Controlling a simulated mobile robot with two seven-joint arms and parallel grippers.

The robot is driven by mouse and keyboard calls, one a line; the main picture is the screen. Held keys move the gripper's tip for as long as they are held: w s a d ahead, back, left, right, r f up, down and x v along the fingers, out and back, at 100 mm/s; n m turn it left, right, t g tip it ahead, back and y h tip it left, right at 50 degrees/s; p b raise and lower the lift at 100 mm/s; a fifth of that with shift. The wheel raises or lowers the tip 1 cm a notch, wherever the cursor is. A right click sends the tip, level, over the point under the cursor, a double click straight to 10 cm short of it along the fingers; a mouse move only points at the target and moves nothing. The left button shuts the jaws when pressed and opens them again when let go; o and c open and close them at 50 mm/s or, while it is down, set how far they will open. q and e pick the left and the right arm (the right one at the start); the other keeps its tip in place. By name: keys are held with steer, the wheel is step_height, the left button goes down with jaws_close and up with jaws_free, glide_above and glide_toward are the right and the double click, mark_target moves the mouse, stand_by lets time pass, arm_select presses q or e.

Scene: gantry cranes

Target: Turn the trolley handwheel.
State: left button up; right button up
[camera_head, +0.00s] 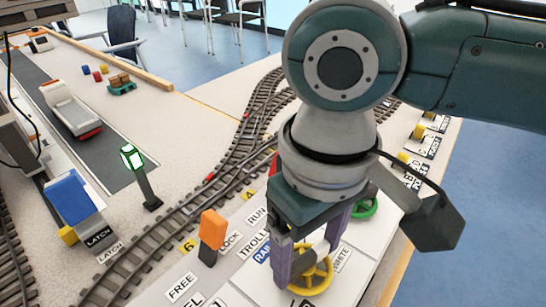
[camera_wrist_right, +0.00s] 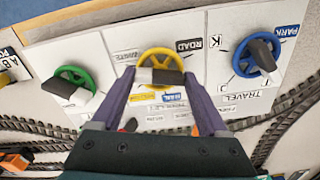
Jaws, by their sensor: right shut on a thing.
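The yellow handwheel (camera_head: 324,276) is at the bottom of the head view, on a white panel with labels reading TROLLEY and RAIL. In the right wrist view the yellow handwheel (camera_wrist_right: 160,53) is upper middle, with a white and black bar across it and a ROAD label beside it. My right gripper (camera_head: 303,266) reaches down over the wheel and partly hides it. In the right wrist view its two purple fingers (camera_wrist_right: 158,76) stand at either end of the bar, shut on the handwheel. My left gripper is not in view.
A green handwheel (camera_wrist_right: 75,88) and a blue handwheel (camera_wrist_right: 256,55) stand on either side of the yellow one. An orange-topped lever (camera_head: 213,229) stands left of my gripper. Rails (camera_head: 190,208) curve across the table. A lit green signal post (camera_head: 140,170) stands farther left.

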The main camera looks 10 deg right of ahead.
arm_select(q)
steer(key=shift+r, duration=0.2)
arm_select(e)
steer(key=shift+r, duration=0.1)
steer(key=n+p, duration=0.2)
steer(key=p, duration=0.1)
steer(key=shift+r, duration=0.15)
steer(key=n+p, duration=0.2)
steer(key=n, duration=0.1)
steer(key=shift+n+p, duration=0.3)
steer(key=shift+n, duration=0.1)
steer(key=n+p, duration=0.2)
steer(key=n, duration=0.2)
arm_select(q)
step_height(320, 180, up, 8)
steer(key=shift+p, duration=0.35)
arm_select(e)
steer(key=shift+f+n, duration=0.2)
steer(key=shift+n, duration=1.7)
steer(key=o, duration=1.2)
steer(key=shift+o, duration=0.2)
